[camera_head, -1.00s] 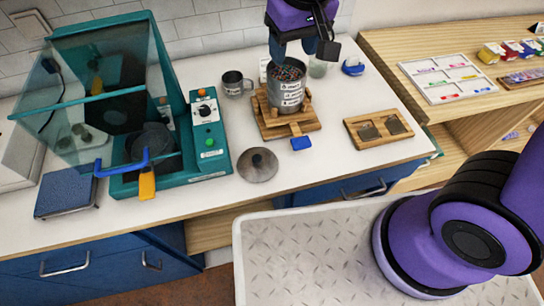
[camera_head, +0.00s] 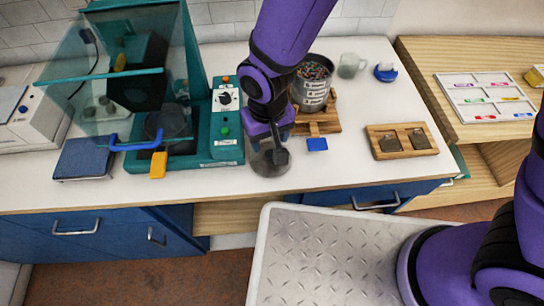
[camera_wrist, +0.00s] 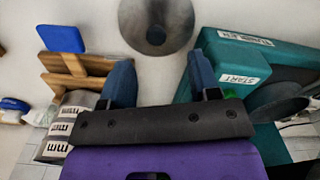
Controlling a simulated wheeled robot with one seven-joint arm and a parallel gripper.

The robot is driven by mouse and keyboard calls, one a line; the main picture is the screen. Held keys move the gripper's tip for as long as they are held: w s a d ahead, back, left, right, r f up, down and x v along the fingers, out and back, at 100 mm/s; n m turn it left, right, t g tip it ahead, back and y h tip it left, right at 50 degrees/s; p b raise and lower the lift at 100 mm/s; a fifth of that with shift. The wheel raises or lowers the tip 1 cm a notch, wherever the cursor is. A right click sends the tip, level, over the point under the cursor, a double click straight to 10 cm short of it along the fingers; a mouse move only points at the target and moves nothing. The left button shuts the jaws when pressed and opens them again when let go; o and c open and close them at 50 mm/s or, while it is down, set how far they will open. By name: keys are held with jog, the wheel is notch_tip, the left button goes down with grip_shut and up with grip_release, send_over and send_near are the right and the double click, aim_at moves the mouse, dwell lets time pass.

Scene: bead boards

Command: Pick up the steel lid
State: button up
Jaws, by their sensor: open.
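The teal machine (camera_head: 226,150) stands close left of the lid. A steel pot of beads (camera_head: 311,92) sits on a wooden stand (camera_head: 326,122) with a blue tab, behind right. A wooden tray (camera_head: 402,140) lies farther right. The counter's front edge is near the lid.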

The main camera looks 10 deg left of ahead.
aim_at(270, 153)
jog(key=shift+w+d+f, duration=0.1)
jog(key=shift+f, duration=1.75)
jog(key=shift+w+d+f, duration=0.1)
jog(key=shift+f, duration=1.7)
jog(key=c, duration=1)
